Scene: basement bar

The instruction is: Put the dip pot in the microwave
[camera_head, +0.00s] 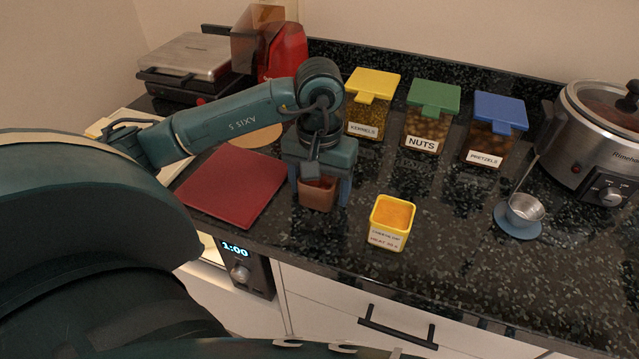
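A yellow square pot (388,238) with orange dip inside and a small label, hard to read but seemingly naming a dip, stands upright on the dark counter. My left gripper (320,192) points down, left of the yellow pot and apart from it. Its two fingers are on either side of a small reddish-brown pot (317,195); whether they press on it cannot be told. The microwave, with a lit 1:00 display (235,250) and a knob, sits below the counter's front edge, mostly hidden by my arm. My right gripper is not in view.
Containers of kernels (371,88), nuts (432,100) and pretzels (497,115) stand at the back. A slow cooker (575,135) and a ladle (524,209) on a blue rest are right. A red mat (232,187) and a grill press (190,60) are left.

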